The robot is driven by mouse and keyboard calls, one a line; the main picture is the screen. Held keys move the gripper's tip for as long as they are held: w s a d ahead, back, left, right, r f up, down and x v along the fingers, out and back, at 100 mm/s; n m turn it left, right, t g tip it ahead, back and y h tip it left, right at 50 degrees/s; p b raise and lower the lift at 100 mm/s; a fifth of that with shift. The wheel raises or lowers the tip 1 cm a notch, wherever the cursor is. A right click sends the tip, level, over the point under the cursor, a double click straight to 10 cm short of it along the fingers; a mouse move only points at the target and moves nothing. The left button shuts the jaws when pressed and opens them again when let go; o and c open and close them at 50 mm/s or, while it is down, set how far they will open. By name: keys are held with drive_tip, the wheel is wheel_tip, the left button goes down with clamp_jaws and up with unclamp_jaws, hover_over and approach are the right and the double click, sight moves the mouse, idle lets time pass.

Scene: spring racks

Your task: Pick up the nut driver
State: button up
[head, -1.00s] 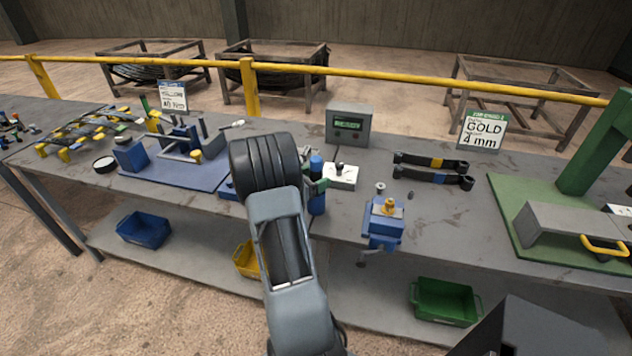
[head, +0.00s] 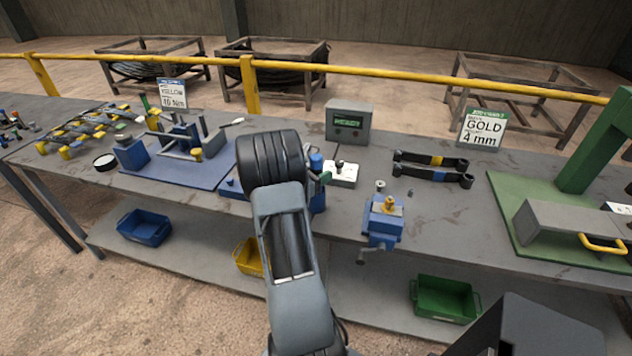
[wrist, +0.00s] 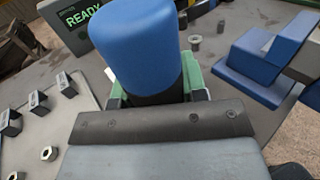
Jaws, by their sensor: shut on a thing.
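The nut driver shows a thick blue handle (wrist: 140,45) with a dark band below it in the wrist view. In the head view its blue top (head: 316,161) shows just right of my wrist. My gripper (wrist: 155,88) is shut around the dark part below the blue handle, with green finger parts on both sides. The handle stands roughly upright. The tool's lower end is hidden, so I cannot tell whether it is clear of the bench. In the head view my arm hides most of my gripper.
A white block (head: 341,174) and a grey READY box (head: 348,122) stand close by. A blue vise-like fixture (head: 382,222) is to the right, near the bench's front edge. A blue mat (head: 190,172) with a fixture lies left.

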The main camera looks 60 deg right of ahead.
drive_tip(key=shift+r, duration=0.1)
drive_tip(key=shift+c, duration=1)
